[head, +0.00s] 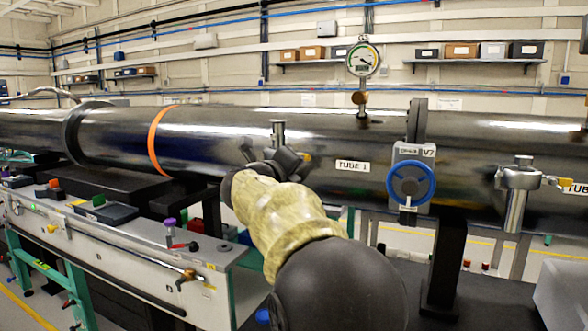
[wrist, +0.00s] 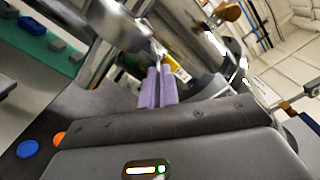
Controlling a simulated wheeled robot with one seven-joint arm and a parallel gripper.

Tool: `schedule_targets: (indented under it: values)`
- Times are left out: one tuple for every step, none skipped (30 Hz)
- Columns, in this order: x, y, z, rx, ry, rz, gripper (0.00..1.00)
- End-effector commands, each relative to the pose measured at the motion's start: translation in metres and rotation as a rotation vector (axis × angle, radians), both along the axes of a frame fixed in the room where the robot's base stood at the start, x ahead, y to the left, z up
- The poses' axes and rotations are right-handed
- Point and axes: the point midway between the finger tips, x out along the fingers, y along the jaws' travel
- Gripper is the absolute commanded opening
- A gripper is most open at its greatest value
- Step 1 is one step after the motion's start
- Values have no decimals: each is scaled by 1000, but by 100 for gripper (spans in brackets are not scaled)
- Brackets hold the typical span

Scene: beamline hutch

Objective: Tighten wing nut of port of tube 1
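Tube 1 (head: 330,140) is the long dark shiny pipe with a "TUBE 1" label. Its port (head: 278,132) is a short metal stub with a clamp, partly hidden behind my gripper (head: 270,160). In the wrist view my gripper's two purple fingers (wrist: 157,88) are almost together, with a narrow gap between them. Their tips are at the metal clamp (wrist: 118,22). The yellow wing nut (wrist: 178,68) shows at the tips, mostly beyond the right finger. The fingers appear closed on a thin part of it, though the contact is small and partly hidden.
A pressure gauge (head: 362,60) stands above the tube. A valve with a blue handwheel (head: 410,184) is right of my arm, and another clamped port (head: 518,180) is farther right. A grey bench (head: 120,245) with small tools stands at the left.

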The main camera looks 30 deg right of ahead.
Motion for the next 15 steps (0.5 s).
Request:
schedule_targets:
  values:
    - [0,0,-4,5,5,-2,0]
    - [0,0,-4,5,5,-2,0]
    - [0,0,-4,5,6,-2,0]
    - [0,0,-4,5,6,-2,0]
    - [0,0,-4,5,6,-2,0]
    - [0,0,-4,5,7,-3,0]
    - [0,0,-4,5,7,-3,0]
    - [0,0,-5,5,7,-3,0]
    - [0,0,-5,4,7,-2,9]
    - [0,0,-4,4,7,-2,13]
    - [0,0,-4,3,6,-3,13]
    - [0,0,-4,3,6,-2,13]
    - [0,0,-3,3,6,-2,13]
    - [0,0,-3,3,5,-2,13]
    - [0,0,-3,3,5,-2,13]
